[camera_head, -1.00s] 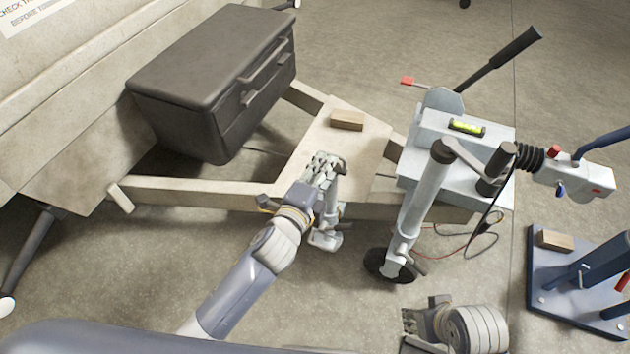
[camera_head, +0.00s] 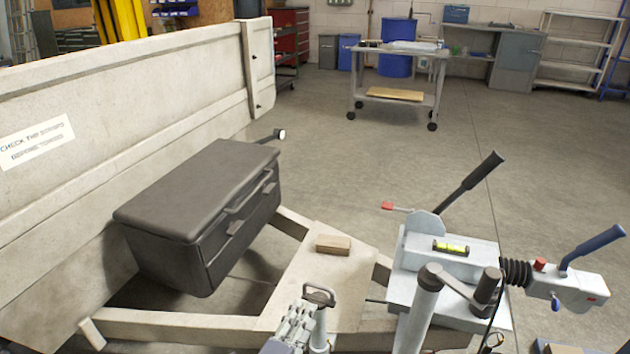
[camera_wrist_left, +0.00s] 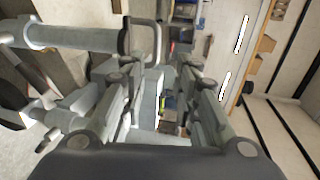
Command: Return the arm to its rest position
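My left gripper (camera_head: 303,312) is at the bottom middle of the head view, above the trailer frame (camera_head: 190,325). It is beside a grey metal post with a looped handle (camera_head: 319,298); whether they touch is unclear. In the left wrist view my left gripper (camera_wrist_left: 163,62) has its fingers apart, with nothing seen held between them. The post with its handle (camera_wrist_left: 75,38) lies to the left of the fingers there. My left forearm is below the head view's edge. My right gripper is out of view.
The grey coupling head with a yellow level (camera_head: 451,247) and crank stands to the right. A dark toolbox (camera_head: 195,205) and a wood block (camera_head: 333,244) sit on the frame. A wheeled cart (camera_head: 398,75) stands far behind. The floor between is clear.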

